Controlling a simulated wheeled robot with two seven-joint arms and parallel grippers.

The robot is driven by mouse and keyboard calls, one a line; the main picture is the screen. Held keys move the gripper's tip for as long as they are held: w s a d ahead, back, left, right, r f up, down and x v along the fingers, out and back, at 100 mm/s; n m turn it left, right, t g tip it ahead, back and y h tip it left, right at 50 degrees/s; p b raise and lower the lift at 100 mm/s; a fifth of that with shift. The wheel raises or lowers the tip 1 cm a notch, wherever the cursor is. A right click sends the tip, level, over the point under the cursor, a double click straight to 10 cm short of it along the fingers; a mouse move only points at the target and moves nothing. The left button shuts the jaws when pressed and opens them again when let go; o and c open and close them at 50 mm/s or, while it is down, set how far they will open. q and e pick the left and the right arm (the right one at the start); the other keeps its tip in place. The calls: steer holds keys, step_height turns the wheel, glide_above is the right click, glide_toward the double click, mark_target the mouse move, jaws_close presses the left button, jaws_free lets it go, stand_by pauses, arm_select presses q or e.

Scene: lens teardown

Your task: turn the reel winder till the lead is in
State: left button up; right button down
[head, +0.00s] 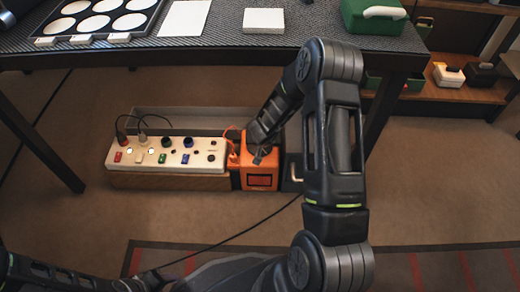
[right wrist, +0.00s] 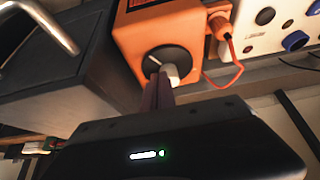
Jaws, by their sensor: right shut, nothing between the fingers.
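The orange reel winder (head: 259,178) stands on the floor under the table, at the right end of a white socket strip (head: 165,154). In the right wrist view the winder (right wrist: 185,30) shows a black round disc (right wrist: 163,58) with a pale crank knob (right wrist: 171,72). My right gripper (right wrist: 163,80) is shut and empty, its fingertips at the knob; I cannot tell whether they touch it. In the head view my right gripper (head: 260,156) is partly hidden against the winder. The orange lead (right wrist: 232,58) hangs in a loop beside the winder.
A dark box with a metal handle (right wrist: 52,28) stands close beside the winder. The table edge (head: 200,50) overhangs from behind, with a table leg at the left. A black cable (head: 245,232) crosses the floor. Open carpet lies in front.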

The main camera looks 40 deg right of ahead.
mark_target(256, 149)
steer(key=shift+f+b, duration=0.35)
steer(key=shift+f, duration=0.5)
steer(key=shift+w+r+p, duration=0.1)
steer(key=shift+w+p, duration=0.1)
steer(key=shift+p, duration=0.1)
steer(key=shift+a+p, duration=0.1)
steer(key=shift+p, duration=0.2)
steer(key=shift+w+a+p, duration=0.3)
steer(key=shift+a+p, duration=0.25)
steer(key=shift+p, duration=0.4)
steer(key=shift+w+a+p, duration=0.2)
steer(key=shift+w+p, duration=0.1)
steer(key=shift+p, duration=0.25)
steer(key=shift+w, duration=0.2)
steer(key=shift+s+a, duration=0.1)
steer(key=shift+a, duration=0.05)
steer(key=shift+s+a, duration=0.2)
steer(key=shift+a, duration=0.05)
